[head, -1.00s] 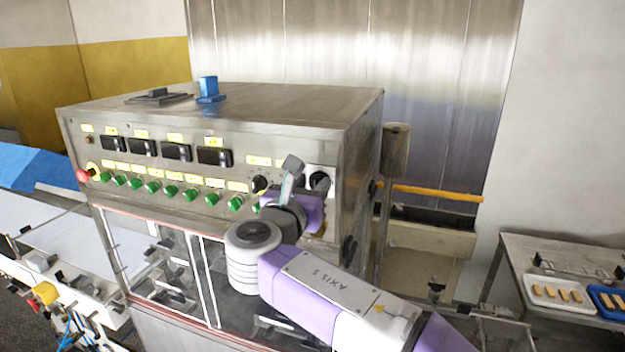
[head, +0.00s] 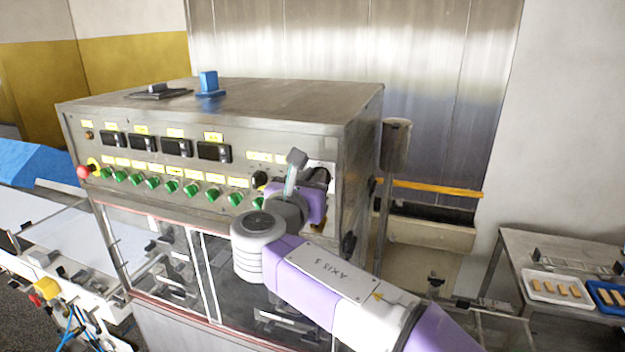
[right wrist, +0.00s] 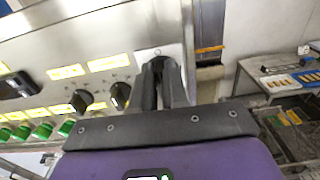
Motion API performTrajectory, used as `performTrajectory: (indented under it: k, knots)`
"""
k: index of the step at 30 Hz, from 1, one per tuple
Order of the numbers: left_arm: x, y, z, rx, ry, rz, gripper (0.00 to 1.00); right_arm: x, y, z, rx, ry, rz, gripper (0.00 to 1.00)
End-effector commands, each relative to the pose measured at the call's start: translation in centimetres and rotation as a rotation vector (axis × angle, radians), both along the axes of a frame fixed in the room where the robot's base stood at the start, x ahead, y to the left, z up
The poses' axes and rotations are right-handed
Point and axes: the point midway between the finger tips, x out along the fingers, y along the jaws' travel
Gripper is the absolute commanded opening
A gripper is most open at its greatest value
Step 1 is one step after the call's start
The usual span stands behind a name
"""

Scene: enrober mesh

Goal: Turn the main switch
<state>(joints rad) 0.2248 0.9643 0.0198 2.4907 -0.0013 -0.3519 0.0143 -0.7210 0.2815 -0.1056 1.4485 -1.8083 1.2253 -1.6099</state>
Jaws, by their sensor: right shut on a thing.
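The main switch (right wrist: 158,64) is a black knob on a white plate at the right end of the machine's front panel. In the head view its plate (head: 327,167) shows just past my right gripper (head: 320,180), which partly covers it. In the right wrist view my right gripper (right wrist: 161,88) has its two dark fingers on either side of the knob, shut on it. The fingers hide most of the knob, so its turned position cannot be told. My left gripper is in neither view.
The panel carries several green buttons (head: 191,189), black meters (head: 176,148), a red stop button (head: 83,172) and a black selector knob (head: 259,179) close left of my gripper. A blue block (head: 209,82) stands on the machine top. A side table (head: 545,246) with trays is at right.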

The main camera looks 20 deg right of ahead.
Motion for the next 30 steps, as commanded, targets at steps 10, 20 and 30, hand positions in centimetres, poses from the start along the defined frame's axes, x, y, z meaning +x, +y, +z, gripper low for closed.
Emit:
performTrajectory:
  k: [10,20,30]
  knots:
    - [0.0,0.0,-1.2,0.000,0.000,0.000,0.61,-0.2,-0.2,-0.2,0.145,-0.098,0.000,0.00]
    - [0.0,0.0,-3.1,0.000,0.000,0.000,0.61,-0.4,-0.6,-0.5,0.398,-0.269,0.000,0.00]
    - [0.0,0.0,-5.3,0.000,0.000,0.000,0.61,-0.7,-0.9,-0.8,0.665,-0.450,0.001,0.00]
